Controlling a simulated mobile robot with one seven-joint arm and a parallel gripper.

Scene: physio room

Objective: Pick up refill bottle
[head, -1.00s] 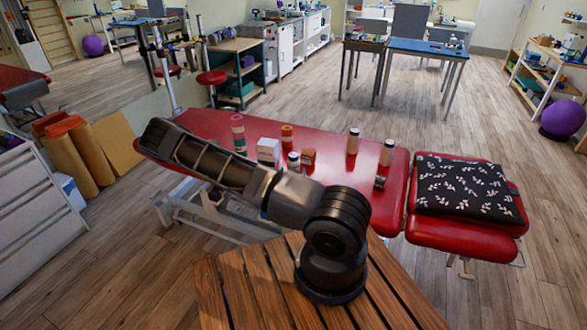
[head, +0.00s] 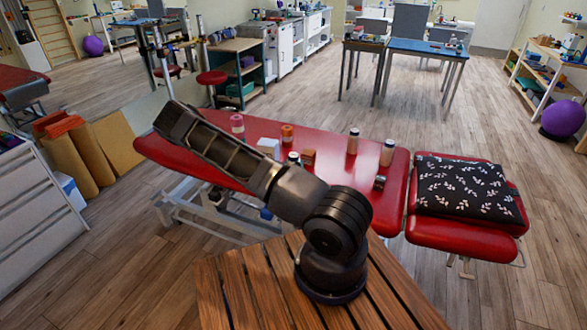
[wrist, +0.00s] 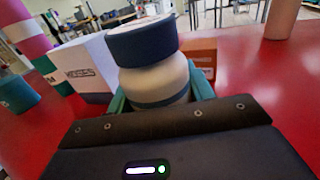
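The refill bottle, which I take to be the cream bottle with a dark blue cap and dark lower band (wrist: 160,75), stands upright close in front of my gripper in the wrist view. My gripper (wrist: 160,100) has its teal fingers on either side of the bottle's lower body. They look spread around it; I cannot tell whether they touch it. In the head view a dark-capped bottle (head: 293,158) shows beside the small brown box (head: 308,157), mostly hidden behind my arm. My gripper is hidden there too.
On the red treatment table (head: 330,143) a white box (head: 268,146), an orange bottle (head: 287,134) and a pink item (head: 237,123) stand nearby. A patterned dark cushion (head: 465,187) covers the right section.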

